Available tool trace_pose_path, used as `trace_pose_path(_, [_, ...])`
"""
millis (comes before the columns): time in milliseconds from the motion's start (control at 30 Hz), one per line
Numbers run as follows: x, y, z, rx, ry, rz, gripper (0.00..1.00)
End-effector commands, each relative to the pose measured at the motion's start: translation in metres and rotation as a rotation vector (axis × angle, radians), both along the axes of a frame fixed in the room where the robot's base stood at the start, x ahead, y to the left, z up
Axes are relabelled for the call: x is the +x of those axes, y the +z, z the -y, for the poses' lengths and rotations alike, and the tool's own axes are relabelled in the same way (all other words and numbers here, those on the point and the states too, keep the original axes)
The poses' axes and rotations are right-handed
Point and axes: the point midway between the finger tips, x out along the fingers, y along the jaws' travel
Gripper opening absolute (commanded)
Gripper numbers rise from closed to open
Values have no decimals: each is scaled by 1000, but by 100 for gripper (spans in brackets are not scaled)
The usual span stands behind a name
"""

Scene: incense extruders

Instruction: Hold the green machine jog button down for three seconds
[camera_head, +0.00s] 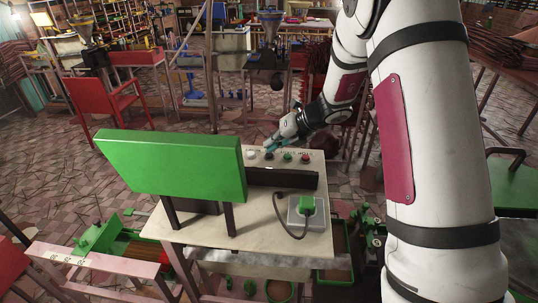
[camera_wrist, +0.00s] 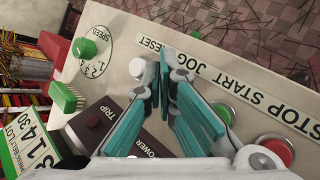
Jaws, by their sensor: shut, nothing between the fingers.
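In the head view the row runs white (camera_head: 251,154), black (camera_head: 269,156), green (camera_head: 287,156), red (camera_head: 305,158). In the wrist view the label JOG (camera_wrist: 186,66) lines up with the place between the white button (camera_wrist: 137,68) and the green button (camera_wrist: 223,112), so the jog button appears to be the black one. My gripper (camera_wrist: 166,78) is shut and empty, its teal fingertips over that place and mostly hiding the button. I cannot tell whether they touch it.
A green speed knob (camera_wrist: 84,48) and a red STOP button (camera_wrist: 273,150) flank the fingers.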

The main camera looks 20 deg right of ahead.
Motion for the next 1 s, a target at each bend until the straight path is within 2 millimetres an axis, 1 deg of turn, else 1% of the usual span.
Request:
trace_pose_path(367, [0,0,0,0,0,0,0])
trace_pose_path(1000, [0,-8,0,0,1,-1,0])
